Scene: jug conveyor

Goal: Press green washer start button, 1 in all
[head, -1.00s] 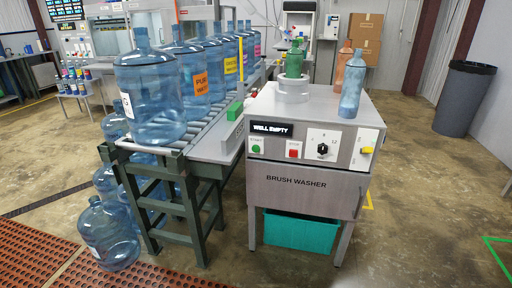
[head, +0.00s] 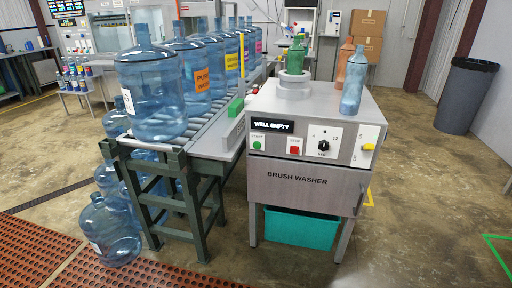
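The brush washer (head: 305,187) is a grey metal cabinet on legs, a little right of the middle of the head view. Its green start button (head: 257,145) is at the left of the front panel, under a black display (head: 274,125) reading "WELL EMPTY". A red stop button (head: 294,146) and a black knob (head: 323,146) are to its right. A green bottle (head: 296,55) stands upright in the round well (head: 292,86) on top. My gripper does not show in the view.
An orange bottle (head: 343,58) and a blue bottle (head: 354,84) stand on the washer's top right. A roller conveyor (head: 205,133) with large blue jugs (head: 152,90) runs along the left. A teal bin (head: 301,229) sits under the washer.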

